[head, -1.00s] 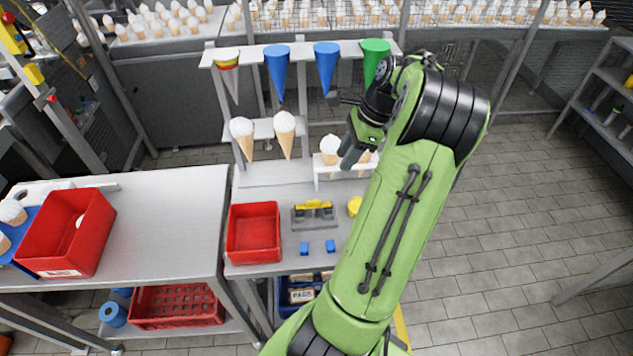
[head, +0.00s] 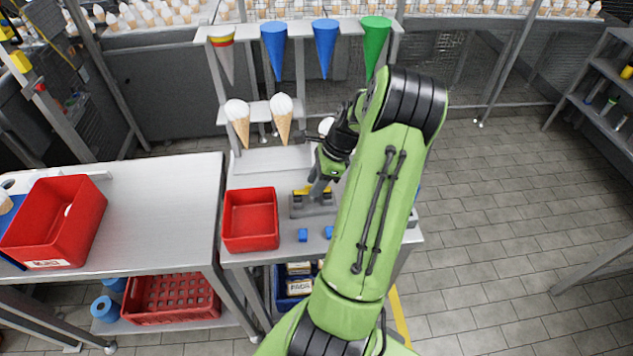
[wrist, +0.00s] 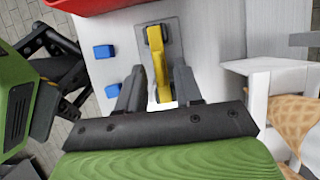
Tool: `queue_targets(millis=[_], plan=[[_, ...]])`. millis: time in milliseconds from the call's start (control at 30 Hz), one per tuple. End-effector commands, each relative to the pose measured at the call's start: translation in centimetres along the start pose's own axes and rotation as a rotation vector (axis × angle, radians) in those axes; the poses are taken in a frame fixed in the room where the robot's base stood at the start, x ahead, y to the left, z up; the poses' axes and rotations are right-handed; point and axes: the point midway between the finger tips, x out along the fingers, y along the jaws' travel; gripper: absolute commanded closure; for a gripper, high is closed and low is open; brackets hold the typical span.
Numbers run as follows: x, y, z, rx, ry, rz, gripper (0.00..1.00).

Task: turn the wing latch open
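The yellow wing latch (wrist: 160,72) sits on a grey plate (wrist: 178,42) on the workbench; dark parts show at its far end. In the head view, my gripper partly covers the yellow latch (head: 300,191). My gripper (wrist: 158,85) is open, with one dark finger on each side of the latch's near end in the wrist view. I cannot tell whether the fingers touch it. In the head view, my gripper (head: 317,190) points down over the grey plate.
A red bin (head: 250,219) stands left of the plate. Two blue blocks lie in front, one showing clearly (head: 303,235). A rack behind holds ice-cream cones (head: 281,113) and coloured cones (head: 325,45). In the wrist view, a white holder with a waffle cone (wrist: 298,122) is close on the right.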

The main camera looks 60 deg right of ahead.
Motion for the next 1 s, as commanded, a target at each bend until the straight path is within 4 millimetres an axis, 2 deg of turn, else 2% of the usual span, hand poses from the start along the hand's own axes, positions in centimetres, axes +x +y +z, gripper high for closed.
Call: queue_targets(millis=[100,333,700,1000], plan=[[-0.06,0.00,0.03,0.000,0.000,0.000,0.65],[-0.09,-0.01,0.03,0.000,0.000,0.000,1.00],[-0.15,-0.05,0.08,-0.018,-0.001,0.008,1.00],[-0.36,-0.21,0.19,-0.158,-0.001,0.067,1.00]])
